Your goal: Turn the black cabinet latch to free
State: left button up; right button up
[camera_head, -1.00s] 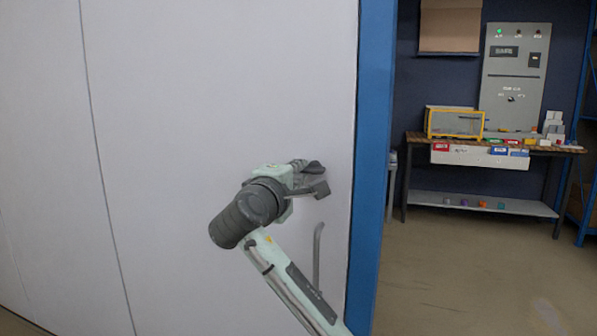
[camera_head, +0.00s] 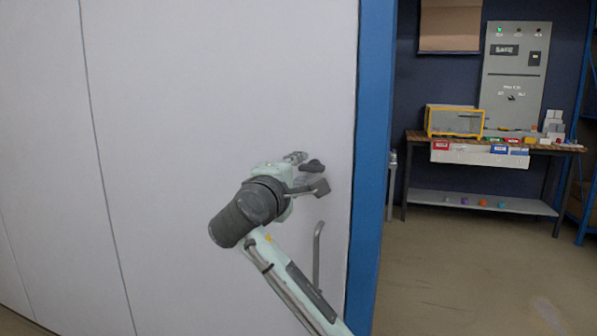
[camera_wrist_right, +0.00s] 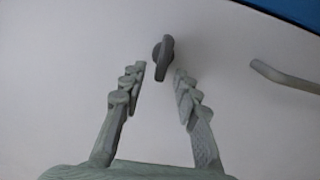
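The black latch (camera_head: 313,166) is a small dark knob on the white door panel, near its right edge. In the right wrist view the latch (camera_wrist_right: 162,58) stands nearly upright, slightly tilted, just beyond the fingertips. My right gripper (camera_head: 306,172) is at the panel with its fingers spread on either side of the latch. In the wrist view the right gripper (camera_wrist_right: 160,83) is open and empty, with a visible gap to the latch on both sides. My left gripper is not in view.
A grey bar handle (camera_head: 318,255) is on the panel below the latch. A blue frame post (camera_head: 370,170) edges the panel. Further right, a workbench (camera_head: 415,137) with a yellow-framed box (camera_head: 455,122) stands under a grey control panel (camera_head: 513,75). Floor before the bench is clear.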

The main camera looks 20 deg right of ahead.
jog(key=v, duration=1.2)
